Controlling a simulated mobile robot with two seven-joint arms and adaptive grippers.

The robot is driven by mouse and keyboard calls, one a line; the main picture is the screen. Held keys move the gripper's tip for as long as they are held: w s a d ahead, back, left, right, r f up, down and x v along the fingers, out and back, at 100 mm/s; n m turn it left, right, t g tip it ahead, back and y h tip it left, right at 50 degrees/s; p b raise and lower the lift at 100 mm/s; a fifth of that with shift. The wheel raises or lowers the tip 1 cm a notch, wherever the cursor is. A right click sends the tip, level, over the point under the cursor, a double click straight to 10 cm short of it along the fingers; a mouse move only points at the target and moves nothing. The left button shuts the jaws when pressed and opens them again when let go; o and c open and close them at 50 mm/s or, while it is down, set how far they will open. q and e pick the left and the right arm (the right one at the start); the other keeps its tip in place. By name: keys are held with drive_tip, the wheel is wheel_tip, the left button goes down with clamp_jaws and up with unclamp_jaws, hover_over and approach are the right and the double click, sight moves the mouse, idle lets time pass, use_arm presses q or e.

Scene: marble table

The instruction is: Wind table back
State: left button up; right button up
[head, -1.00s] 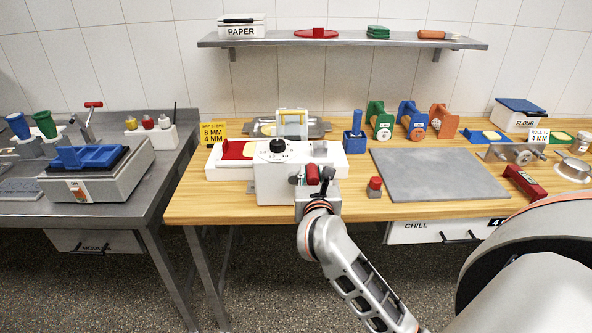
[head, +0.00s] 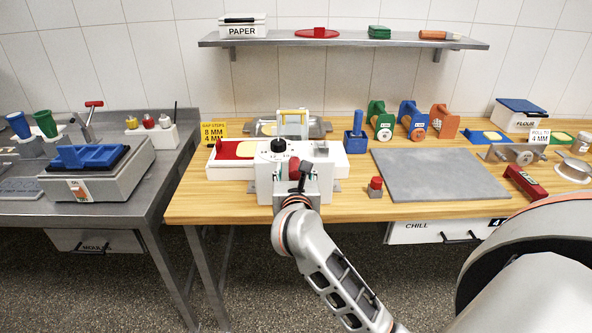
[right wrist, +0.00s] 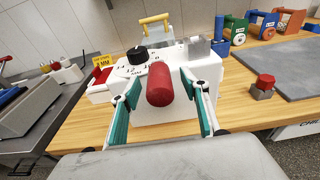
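The white machine (head: 265,184) stands on the wooden table, with a black dial (head: 278,146) on top. A red sliding table (head: 236,150) with a pale piece on it shows at the machine's left. A red crank handle (head: 293,168) sticks out from the machine's front; in the right wrist view the red handle (right wrist: 159,83) points toward the camera. My right gripper (right wrist: 160,92) is open, its teal-padded fingers on either side of the handle, with gaps visible on both sides. In the head view the right gripper (head: 299,181) partly hides the machine's front. My left gripper is out of view.
A grey slab (head: 438,175) lies right of the machine, with a small red-topped block (head: 375,187) between them. A blue-handled tool (head: 356,132) stands behind. A yellow gap-stops sign (head: 213,133) stands at the back left. A steel bench (head: 110,213) adjoins on the left.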

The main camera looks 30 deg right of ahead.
sight(295, 175)
drive_tip(key=shift+s+r, duration=0.1)
drive_tip(key=shift+p+v, duration=0.45)
drive_tip(key=shift+v, duration=1.05)
drive_tip(key=shift+p+v, duration=0.35)
drive_tip(key=shift+v, duration=1.6)
